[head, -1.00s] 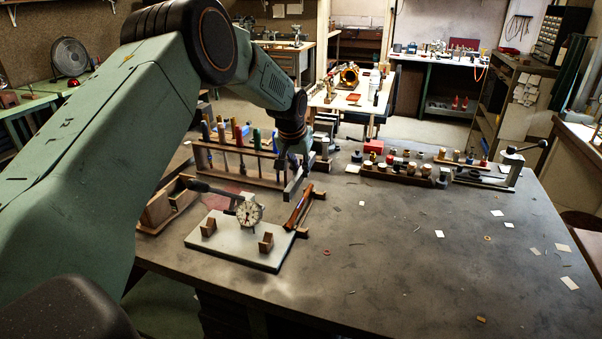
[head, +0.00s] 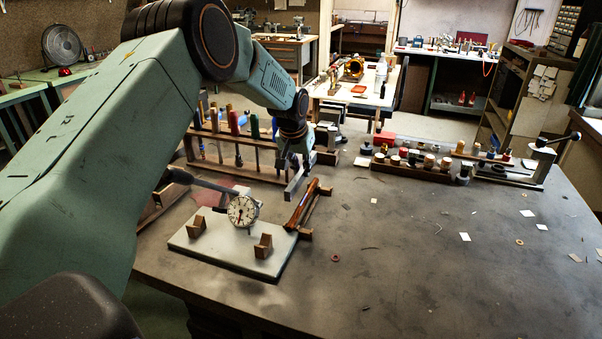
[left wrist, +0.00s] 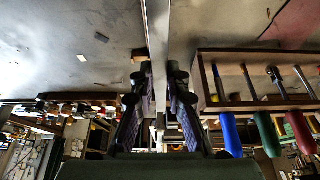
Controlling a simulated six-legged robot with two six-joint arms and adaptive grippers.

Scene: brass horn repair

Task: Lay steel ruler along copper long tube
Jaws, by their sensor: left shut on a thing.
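My left gripper (head: 294,152) is shut on the steel ruler (head: 297,182), a flat grey strip held over the bench. In the left wrist view the ruler (left wrist: 157,25) runs as a pale strip between the fingers (left wrist: 157,85) and out of the top edge. The copper long tube (head: 303,203) appears as a reddish-brown length on wooden supports, beside the right edge of the pale plate. The ruler is just behind and left of it in the head view; the exact gap cannot be told. My right gripper is not in view.
A wooden tray (head: 410,170) of small items sits further back. The bench right of the tube is mostly clear, with scraps.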

